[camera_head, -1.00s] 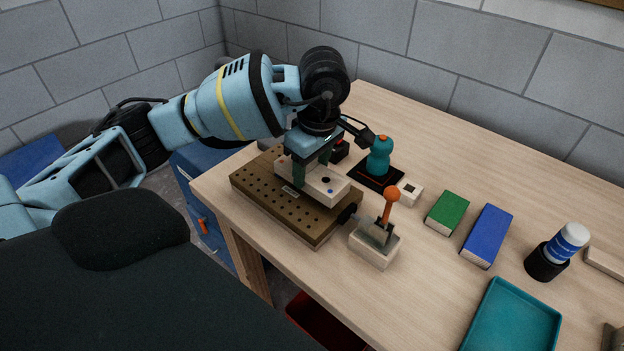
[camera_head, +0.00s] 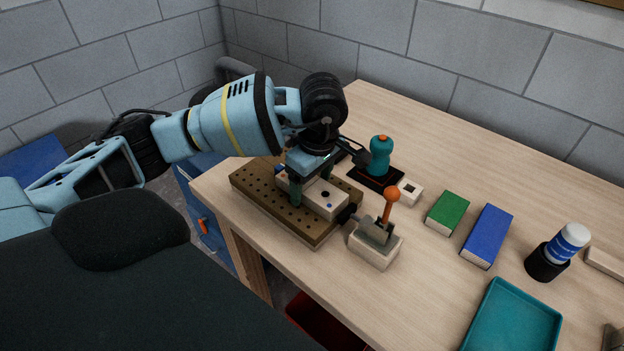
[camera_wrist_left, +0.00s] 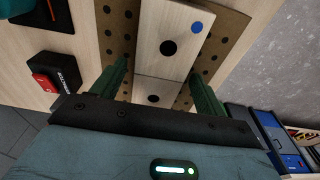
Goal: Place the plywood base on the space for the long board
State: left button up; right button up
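The plywood base (camera_head: 318,199) looks to be the pale block with black holes and blue dots. It lies flat on a brown board with rows of holes (camera_head: 252,189) at the table's left corner. The left wrist view shows the plywood base (camera_wrist_left: 185,50) with a line across it. My left gripper (camera_head: 311,184) points down over it, with one green finger on each side. In the left wrist view, narrow gaps show between the gripper's fingers (camera_wrist_left: 158,85) and the block, so it looks open around it. No marked space for a long board can be made out. My right gripper is not in view.
A black knob (camera_head: 347,213) and a pale block with an orange-topped lever (camera_head: 375,248) stand at the board's right. Green (camera_head: 447,212) and blue (camera_head: 487,235) blocks and a teal tray (camera_head: 512,318) lie right.

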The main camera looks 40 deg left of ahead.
aim_at(317, 189)
pick_arm(q)
jog(key=shift+r, duration=0.45)
notch_tip(317, 189, up, 11)
jog(key=d+p, duration=0.1)
jog(key=shift+d+r, duration=0.15)
jog(key=shift+d, duration=0.1)
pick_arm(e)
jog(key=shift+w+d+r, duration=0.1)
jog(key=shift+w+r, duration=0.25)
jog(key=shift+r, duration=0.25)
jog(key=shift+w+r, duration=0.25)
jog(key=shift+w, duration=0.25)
